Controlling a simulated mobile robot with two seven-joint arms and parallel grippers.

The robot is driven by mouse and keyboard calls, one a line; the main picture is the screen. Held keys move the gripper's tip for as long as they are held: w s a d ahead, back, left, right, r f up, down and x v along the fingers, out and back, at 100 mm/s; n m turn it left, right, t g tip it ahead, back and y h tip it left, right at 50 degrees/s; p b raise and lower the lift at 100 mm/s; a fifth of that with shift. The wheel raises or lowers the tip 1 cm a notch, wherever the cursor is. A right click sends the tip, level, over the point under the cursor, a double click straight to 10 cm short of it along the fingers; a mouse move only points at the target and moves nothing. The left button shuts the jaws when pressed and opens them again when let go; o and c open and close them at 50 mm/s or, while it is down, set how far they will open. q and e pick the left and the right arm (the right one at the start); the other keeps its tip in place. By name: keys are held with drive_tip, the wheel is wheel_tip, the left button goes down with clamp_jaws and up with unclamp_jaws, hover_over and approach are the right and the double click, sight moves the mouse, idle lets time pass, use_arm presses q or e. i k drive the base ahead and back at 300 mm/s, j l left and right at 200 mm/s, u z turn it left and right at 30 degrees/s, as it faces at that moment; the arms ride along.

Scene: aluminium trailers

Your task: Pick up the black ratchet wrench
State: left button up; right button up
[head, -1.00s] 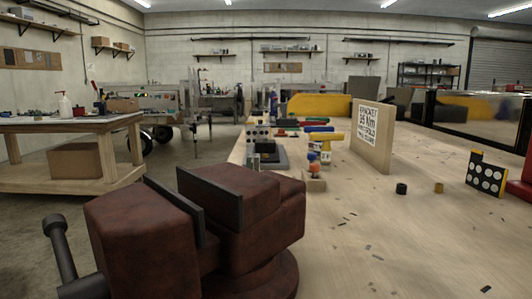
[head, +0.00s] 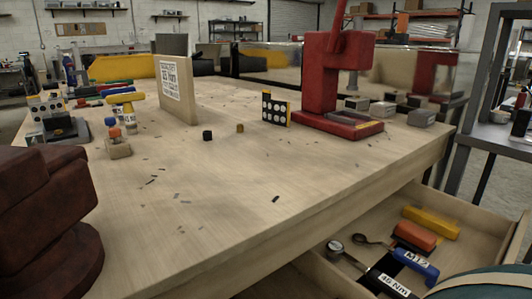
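An open drawer (head: 468,222) at the lower right holds several tools. One is a wrench-like tool with a round metallic head (head: 335,247) and a dark handle with a white "45 Nm" label (head: 394,286); it looks like the black ratchet wrench, though its lower end is cut off. Close beside it lies a tool with a dark ring-shaped head and a blue handle (head: 416,267) labelled "M12". Orange (head: 414,236) and yellow (head: 431,222) pieces lie farther back in the drawer. Neither of my grippers is in view.
The wooden workbench (head: 240,185) has a dark red vise (head: 45,215) at the left and a red press (head: 325,80) at the back right. A sign block (head: 178,90) and a dotted plate (head: 275,109) stand on it. A dark teal rounded shape (head: 475,284) partly covers the drawer's lower right.

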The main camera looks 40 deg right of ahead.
sight(335, 250)
drive_tip(key=k+z, duration=0.15)
drive_tip(key=z, duration=0.3)
drive_tip(key=k+l+z, duration=0.15)
drive_tip(key=z, duration=0.35)
drive_tip(key=k+l+z, duration=0.15)
drive_tip(key=z, duration=0.3)
